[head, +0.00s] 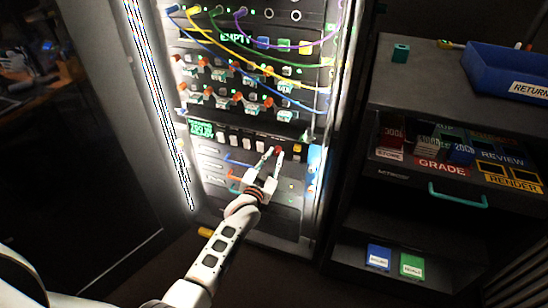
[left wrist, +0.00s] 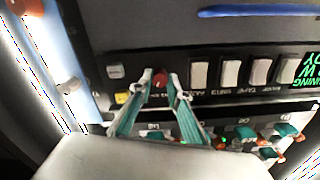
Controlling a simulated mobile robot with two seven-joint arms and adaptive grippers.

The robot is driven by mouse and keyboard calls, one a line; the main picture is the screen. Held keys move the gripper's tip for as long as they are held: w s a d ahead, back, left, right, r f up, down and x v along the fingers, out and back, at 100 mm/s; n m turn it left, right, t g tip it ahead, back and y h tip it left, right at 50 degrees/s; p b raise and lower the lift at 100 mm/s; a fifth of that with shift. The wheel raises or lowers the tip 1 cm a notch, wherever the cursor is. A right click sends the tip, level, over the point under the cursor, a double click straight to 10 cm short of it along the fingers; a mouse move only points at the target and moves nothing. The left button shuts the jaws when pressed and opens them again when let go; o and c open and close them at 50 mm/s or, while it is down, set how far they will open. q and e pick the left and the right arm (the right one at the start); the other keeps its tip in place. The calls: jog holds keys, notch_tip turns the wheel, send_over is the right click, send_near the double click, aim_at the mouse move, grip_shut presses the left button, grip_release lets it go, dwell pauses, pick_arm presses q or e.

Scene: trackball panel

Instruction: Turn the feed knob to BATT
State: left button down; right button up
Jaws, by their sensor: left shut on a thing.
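A red knob (head: 279,150) sits at the right end of a row of white switches on the dark panel of the rack. My left gripper (head: 274,154) reaches up to it from below. In the left wrist view, the red knob (left wrist: 160,78) lies between the two fingertips of my left gripper (left wrist: 159,86), which are closed on its sides. The fingertips partly cover the knob. Its pointer and the lettering around it are too small or hidden to read, so I cannot tell its setting. My right gripper is not in view.
White switches (left wrist: 230,74) and a yellow button (left wrist: 122,98) flank the knob. A green display (head: 200,129) is at the panel's left. Coloured cables (head: 250,60) hang across the rack above. A cabinet with a blue bin (head: 480,68) stands at right.

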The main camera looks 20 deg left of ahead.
pick_arm(q)
jog(key=shift+f, duration=0.1)
jog(key=c, duration=1.9)
grip_release()
jog(key=s, duration=1.2)
jog(key=shift+a, duration=0.2)
jog(key=s+d+f+g+h+p, duration=0.1)
jog(key=s+f+g+p, duration=0.2)
jog(key=s, duration=1.2)
jog(key=s+d+f+g+h+p, duration=0.1)
jog(key=s+d+f+g+p, duration=0.1)
jog(key=s, duration=1.4)
notch_tip(320, 180, down, 4)
jog(key=g+p, duration=0.1)
jog(key=g, duration=0.1)
jog(key=shift+m+g+p, duration=0.3)
jog(key=shift+m, duration=0.1)
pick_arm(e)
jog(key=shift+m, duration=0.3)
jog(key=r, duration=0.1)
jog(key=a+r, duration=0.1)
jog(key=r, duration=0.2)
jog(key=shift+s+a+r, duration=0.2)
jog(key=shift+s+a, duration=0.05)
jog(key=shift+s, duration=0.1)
